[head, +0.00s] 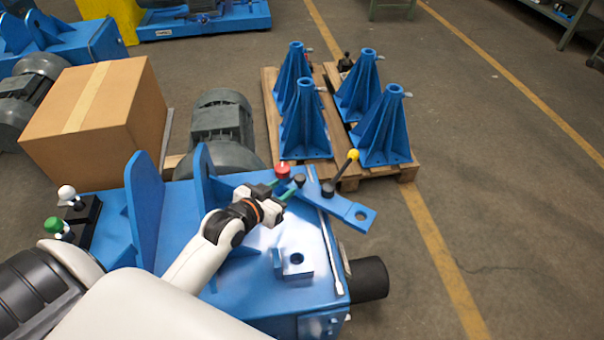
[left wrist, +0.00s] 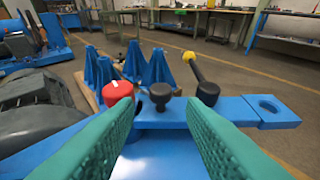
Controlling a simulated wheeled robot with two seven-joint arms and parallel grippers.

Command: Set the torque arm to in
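A blue flat arm with a hole in its end, which looks like the torque arm (head: 336,202), sticks out past the right edge of the blue machine base (head: 215,283). It also shows in the left wrist view (left wrist: 237,110). On or beside it stand a red knob (head: 282,171), a black knob (head: 299,180) and a black lever with a yellow ball (head: 352,155). My left gripper (head: 283,190) has green fingers, apart and empty, close to the red and black knobs. In the left wrist view the black knob (left wrist: 160,96) appears between and beyond the fingertips. My right gripper is out of view.
A blue block with a hole (head: 296,262) sits on the base, and blue upright plates (head: 146,205) stand to its left. A cardboard box (head: 95,125), a grey motor (head: 221,125) and a pallet (head: 407,172) of blue stands are behind. Floor is clear at right.

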